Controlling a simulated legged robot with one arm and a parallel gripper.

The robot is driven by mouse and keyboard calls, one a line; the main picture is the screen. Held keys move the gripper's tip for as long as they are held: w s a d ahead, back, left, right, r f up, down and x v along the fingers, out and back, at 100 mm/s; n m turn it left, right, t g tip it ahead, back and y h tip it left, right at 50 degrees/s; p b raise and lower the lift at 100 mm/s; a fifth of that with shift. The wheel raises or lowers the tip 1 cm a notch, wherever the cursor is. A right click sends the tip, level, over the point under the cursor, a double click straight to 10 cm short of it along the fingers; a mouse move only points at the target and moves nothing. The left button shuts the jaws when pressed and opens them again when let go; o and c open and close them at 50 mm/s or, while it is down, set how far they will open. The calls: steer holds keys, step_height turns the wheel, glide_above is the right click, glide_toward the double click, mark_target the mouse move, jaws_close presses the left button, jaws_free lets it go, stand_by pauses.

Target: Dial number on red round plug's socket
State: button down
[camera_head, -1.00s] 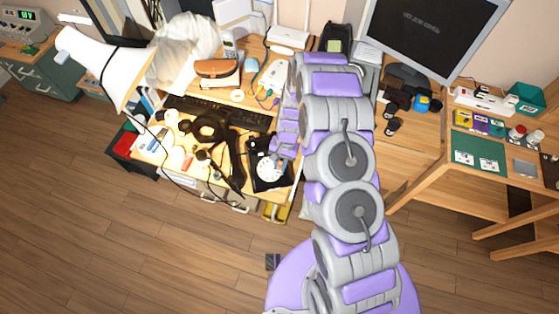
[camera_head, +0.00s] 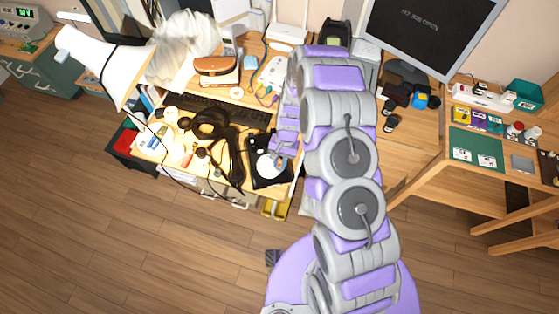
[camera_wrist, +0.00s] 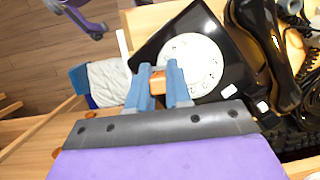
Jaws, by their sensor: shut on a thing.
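A black dial phone (camera_head: 271,180) with a white round dial (camera_head: 266,164) sits at the desk's front right in the head view. The wrist view shows its black body (camera_wrist: 208,22), dial (camera_wrist: 196,62) and a black handset (camera_wrist: 262,38). My gripper (camera_head: 278,157) is over the dial's right side. In the wrist view its blue fingers (camera_wrist: 165,78) are shut on a small orange block (camera_wrist: 157,84), overlapping the dial's edge; contact with the dial cannot be told. I cannot make out a red round plug or its socket label.
Dark cables and another black handset (camera_head: 212,124) crowd the desk left of the phone. A keyboard (camera_head: 185,104) lies behind. A monitor (camera_head: 432,28) stands at the back right. A power strip (camera_head: 486,97) and a green card mat (camera_head: 476,150) are on the right table.

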stand_by(0.4)
step_height(320, 180, up, 6)
steer(key=s+p, duration=0.2)
steer(key=shift+s+d+r+p, duration=0.2)
steer(key=shift+s+d+p, duration=0.05)
steer(key=shift+s+p, duration=0.15)
